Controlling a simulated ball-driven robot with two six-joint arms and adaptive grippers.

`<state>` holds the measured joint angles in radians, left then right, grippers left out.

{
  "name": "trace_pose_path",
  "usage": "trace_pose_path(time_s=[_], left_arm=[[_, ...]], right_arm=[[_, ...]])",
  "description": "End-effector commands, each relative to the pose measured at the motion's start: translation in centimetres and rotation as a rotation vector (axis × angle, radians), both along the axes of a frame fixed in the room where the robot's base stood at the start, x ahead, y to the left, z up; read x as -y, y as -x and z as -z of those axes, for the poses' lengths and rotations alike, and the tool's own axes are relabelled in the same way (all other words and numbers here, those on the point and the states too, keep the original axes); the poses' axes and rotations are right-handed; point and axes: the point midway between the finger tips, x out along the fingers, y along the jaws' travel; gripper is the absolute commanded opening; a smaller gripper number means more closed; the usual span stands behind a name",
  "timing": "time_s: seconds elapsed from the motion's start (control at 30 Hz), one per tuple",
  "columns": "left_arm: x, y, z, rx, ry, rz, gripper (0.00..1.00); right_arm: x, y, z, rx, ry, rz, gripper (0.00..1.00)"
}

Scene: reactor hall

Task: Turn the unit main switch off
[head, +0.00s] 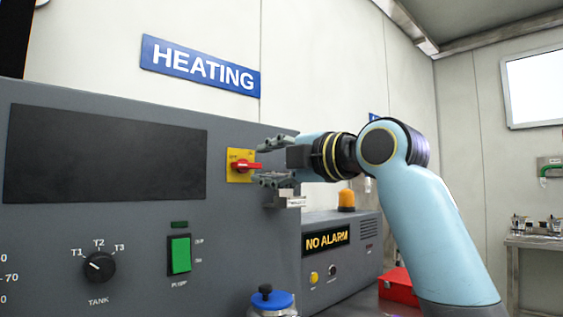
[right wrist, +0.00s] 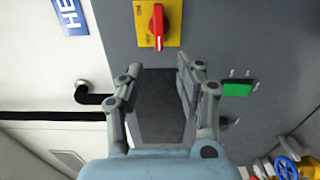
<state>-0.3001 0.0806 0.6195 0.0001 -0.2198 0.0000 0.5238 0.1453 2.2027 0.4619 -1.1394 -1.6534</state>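The unit main switch is a red handle (head: 246,166) on a yellow plate (head: 236,176), on the grey cabinet front. The handle lies roughly level in the head view. The right wrist view shows the red handle (right wrist: 157,26) upright in that picture, beyond my fingertips. My right gripper (head: 267,163) is open and empty, its fingers spread above and below the handle's height. In the right wrist view the gripper (right wrist: 160,68) shows a clear gap to the switch. The plate's lettering is too small to read for certain. My left gripper is not in view.
The cabinet also has a green pump switch (head: 180,255), a tank knob (head: 99,266) and a dark panel (head: 105,155). A "NO ALARM" box (head: 340,262) with an orange lamp (head: 346,199) stands to the right, near a red box (head: 397,287). A blue-topped valve (head: 271,299) is below.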

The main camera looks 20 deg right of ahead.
Motion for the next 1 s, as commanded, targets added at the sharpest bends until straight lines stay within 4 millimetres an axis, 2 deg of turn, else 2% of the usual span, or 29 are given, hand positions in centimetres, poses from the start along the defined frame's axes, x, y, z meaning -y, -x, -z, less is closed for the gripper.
trace_pose_path(time_s=[0.1,0.27,0.8,0.87,0.97,1.0], left_arm=[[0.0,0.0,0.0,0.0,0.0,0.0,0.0],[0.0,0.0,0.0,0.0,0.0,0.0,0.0],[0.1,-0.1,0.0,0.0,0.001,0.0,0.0],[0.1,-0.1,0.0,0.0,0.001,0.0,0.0],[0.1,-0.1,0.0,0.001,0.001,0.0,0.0],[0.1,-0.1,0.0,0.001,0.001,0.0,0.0]], right_arm=[[0.8,1.9,0.1,0.001,0.005,0.002,0.36],[1.2,3.2,0.0,0.001,0.002,0.0,0.36],[1.2,3.4,0.3,-0.009,-0.005,0.001,0.36],[1.3,3.5,1.4,-0.041,-0.026,0.007,0.36],[1.6,4.0,5.7,-0.166,-0.111,0.04,0.36],[1.8,4.4,8.3,-0.242,-0.164,0.067,0.36]])
